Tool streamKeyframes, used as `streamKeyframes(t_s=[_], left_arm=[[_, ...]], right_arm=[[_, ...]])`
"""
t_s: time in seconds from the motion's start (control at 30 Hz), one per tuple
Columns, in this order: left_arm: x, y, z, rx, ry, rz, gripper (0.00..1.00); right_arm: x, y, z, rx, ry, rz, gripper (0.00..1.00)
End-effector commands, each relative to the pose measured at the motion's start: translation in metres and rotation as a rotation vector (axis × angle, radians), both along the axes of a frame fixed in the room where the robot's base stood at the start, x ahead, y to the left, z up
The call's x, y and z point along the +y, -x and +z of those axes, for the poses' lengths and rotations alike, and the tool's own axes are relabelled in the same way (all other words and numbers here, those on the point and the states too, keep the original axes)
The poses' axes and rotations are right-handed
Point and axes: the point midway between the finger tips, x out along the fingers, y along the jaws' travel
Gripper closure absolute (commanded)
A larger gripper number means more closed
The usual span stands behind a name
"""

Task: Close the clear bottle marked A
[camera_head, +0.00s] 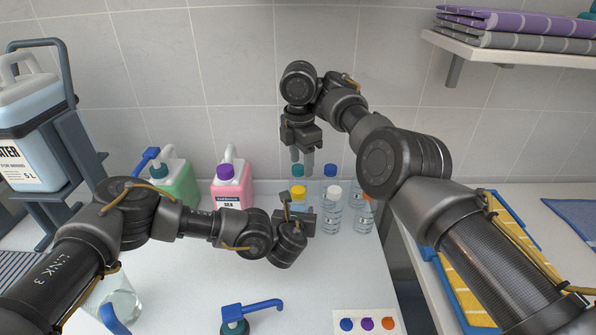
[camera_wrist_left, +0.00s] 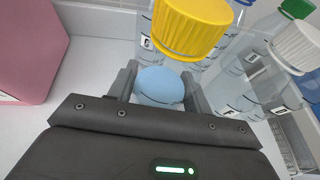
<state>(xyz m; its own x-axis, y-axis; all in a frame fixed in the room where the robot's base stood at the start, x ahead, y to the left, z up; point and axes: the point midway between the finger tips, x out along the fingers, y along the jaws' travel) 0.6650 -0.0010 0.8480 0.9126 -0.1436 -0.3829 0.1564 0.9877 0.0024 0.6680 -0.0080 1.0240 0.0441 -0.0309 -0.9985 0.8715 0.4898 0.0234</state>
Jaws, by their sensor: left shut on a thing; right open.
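A clear bottle (camera_head: 299,206) with a yellow cap (camera_head: 298,191) stands in the row of bottles; its letter is hidden, so I cannot tell whether it is A. My left gripper (camera_head: 303,216) is shut around this bottle from the front. In the left wrist view the yellow cap (camera_wrist_left: 190,25) sits above the fingers (camera_wrist_left: 160,88), with a pale blue round area between them. I cannot tell how tight the cap is. My right gripper (camera_head: 302,158) is open and empty, pointing down above the yellow cap, apart from it.
Green (camera_head: 178,182) and pink (camera_head: 231,188) jugs stand to the left. A loose pump top (camera_head: 240,318) and a dotted card (camera_head: 366,322) lie in front.

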Motion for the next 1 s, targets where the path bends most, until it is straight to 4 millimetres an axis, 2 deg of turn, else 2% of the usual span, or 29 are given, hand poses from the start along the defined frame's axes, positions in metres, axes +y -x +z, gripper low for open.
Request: streamKeyframes(t_s=[0.03, 0.1, 0.3, 0.67, 0.83, 1.0], left_arm=[[0.0, 0.0, -0.001, 0.001, -0.001, 0.0, 1.0], [0.0, 0.0, -0.001, 0.001, -0.001, 0.0, 1.0], [0.0, 0.0, -0.001, 0.001, -0.001, 0.0, 1.0], [0.0, 0.0, -0.001, 0.001, -0.001, 0.0, 1.0], [0.0, 0.0, -0.001, 0.001, -0.001, 0.0, 1.0], [0.0, 0.0, -0.001, 0.001, -0.001, 0.0, 1.0]], right_arm=[[-0.002, -0.001, 0.012, -0.004, 0.015, 0.035, 0.49], [-0.003, 0.002, 0.015, 0.011, 0.018, 0.103, 0.49], [0.007, 0.008, 0.002, 0.052, -0.024, 0.257, 0.49], [0.008, 0.008, 0.002, 0.05, -0.027, 0.275, 0.49], [0.008, 0.008, -0.012, 0.05, -0.027, 0.275, 0.49], [0.008, 0.008, -0.038, 0.052, -0.028, 0.274, 0.49]])
